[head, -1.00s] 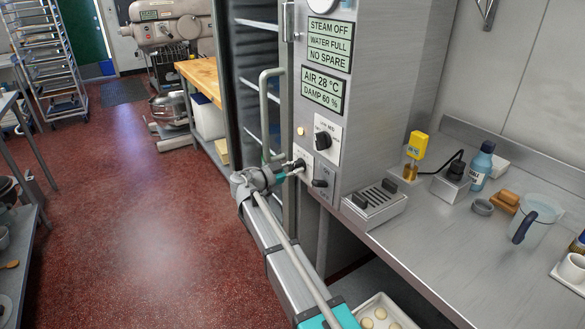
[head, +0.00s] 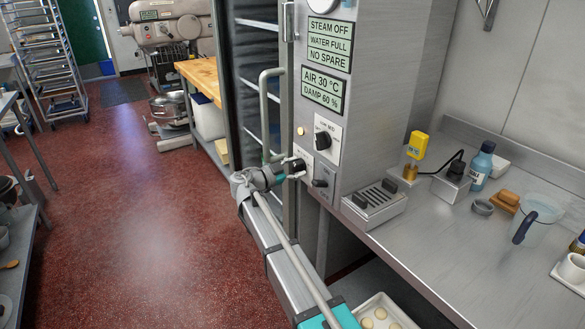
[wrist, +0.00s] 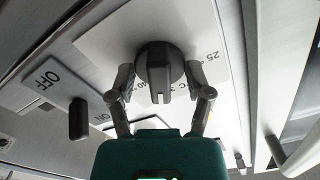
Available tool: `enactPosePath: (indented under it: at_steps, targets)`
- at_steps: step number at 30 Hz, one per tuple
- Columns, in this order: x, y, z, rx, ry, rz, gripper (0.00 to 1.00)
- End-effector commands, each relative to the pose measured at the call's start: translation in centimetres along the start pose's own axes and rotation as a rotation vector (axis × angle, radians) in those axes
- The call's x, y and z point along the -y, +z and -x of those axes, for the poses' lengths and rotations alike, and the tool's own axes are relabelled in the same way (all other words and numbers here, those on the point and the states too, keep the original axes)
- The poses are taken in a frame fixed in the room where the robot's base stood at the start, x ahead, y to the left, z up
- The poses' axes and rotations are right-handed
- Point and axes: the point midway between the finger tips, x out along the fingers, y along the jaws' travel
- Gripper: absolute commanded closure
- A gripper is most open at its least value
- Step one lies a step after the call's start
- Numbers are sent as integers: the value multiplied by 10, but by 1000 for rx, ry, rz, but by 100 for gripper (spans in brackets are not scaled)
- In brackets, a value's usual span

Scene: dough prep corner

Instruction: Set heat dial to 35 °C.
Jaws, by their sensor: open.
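The heat dial (wrist: 158,66) is a dark round knob with a raised grip bar, on a pale plate with printed figures including 25 and 40. In the head view the dial (head: 299,164) sits low on the steel cabinet front, partly hidden by my gripper (head: 292,170). In the wrist view my gripper (wrist: 160,84) is open, with one finger on each side of the dial. I cannot tell whether the fingers touch it. The display (head: 322,91) above reads AIR 30 °C and DAMP 60 %.
An OFF/ON lever (wrist: 78,119) is close beside the dial. Another black knob (head: 323,142) sits above it. A vertical door handle (head: 266,115) stands close on the left. A slotted metal box (head: 374,204) is on the counter at the right.

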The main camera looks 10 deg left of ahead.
Motion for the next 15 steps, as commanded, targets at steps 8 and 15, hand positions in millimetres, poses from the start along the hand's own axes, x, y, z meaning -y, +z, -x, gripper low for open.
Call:
enactPosePath:
  at_steps: [8, 15]
  targets:
    - [0, 0, 7, 0, -1, 0, 34]
    - [0, 0, 24, 0, -1, 0, 34]
